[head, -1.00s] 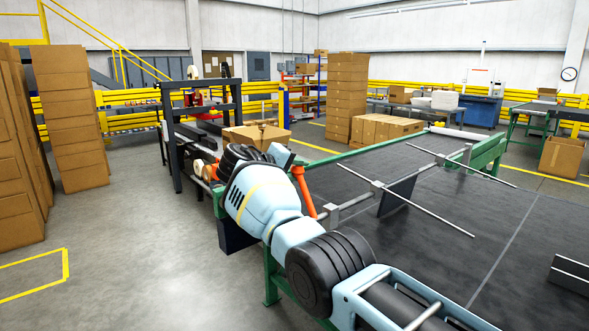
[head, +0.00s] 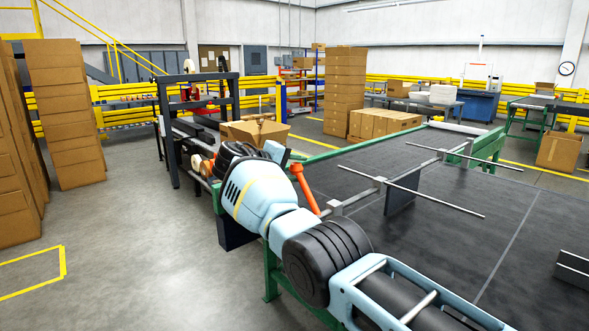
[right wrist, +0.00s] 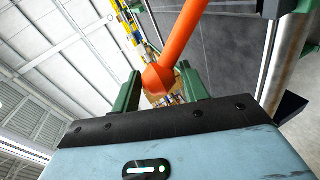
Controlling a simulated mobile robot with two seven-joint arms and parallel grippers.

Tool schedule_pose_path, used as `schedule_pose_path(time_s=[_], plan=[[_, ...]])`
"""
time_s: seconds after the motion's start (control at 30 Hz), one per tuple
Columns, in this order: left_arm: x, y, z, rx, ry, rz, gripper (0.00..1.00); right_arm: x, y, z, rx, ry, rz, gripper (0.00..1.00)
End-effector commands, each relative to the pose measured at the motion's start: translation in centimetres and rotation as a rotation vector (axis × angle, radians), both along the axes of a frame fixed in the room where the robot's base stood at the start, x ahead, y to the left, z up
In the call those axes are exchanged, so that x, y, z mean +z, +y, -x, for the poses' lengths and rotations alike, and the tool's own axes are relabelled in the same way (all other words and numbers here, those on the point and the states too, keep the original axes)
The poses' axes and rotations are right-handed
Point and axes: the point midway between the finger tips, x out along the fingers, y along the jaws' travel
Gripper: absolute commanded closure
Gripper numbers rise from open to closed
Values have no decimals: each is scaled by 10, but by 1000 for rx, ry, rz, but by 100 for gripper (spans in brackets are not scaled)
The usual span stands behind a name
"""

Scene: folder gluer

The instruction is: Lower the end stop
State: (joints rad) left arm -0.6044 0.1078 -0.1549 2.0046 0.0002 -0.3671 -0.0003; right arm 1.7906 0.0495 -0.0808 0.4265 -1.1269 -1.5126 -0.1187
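The end stop is a grey shaft (head: 357,195) along the dark belt table, with a dark plate (head: 403,194) hanging from it and thin rods (head: 440,202) fixed through its blocks. The plate hangs nearly upright; I cannot tell whether its lower edge touches the belt. An orange lever (head: 306,190) rises at the shaft's near end. My right gripper (right wrist: 159,88) is at this lever; in the right wrist view its green fingers stand apart, with the lever's orange knob (right wrist: 158,79) showing between them. I see no clear grip. The head view hides the fingertips behind my wrist. My left gripper is out of view.
The dark belt table (head: 500,225) with green frame fills the right. An open carton (head: 253,133) sits behind my wrist, beside a dark frame machine (head: 176,140). Carton stacks (head: 67,120) stand at left. The grey floor (head: 150,240) at left is clear.

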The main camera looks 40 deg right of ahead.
Motion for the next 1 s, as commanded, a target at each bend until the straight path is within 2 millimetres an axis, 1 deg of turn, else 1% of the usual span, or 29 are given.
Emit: schedule_pose_path(time_s=[0.03,0.07,0.3,0.4,0.53,0.8,1.0], plan=[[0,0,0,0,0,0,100,0,0,0,0,0,0,50],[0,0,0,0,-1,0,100,0,0,0,-1,0,0,46],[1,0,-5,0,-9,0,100,-1,0,0,-2,0,-1,46],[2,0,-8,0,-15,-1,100,1,4,1,-1,-1,-1,46],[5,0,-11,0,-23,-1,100,6,18,2,0,-2,-1,46],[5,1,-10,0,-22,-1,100,19,58,7,2,-2,-1,46],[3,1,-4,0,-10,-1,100,24,72,10,0,0,-1,46]])
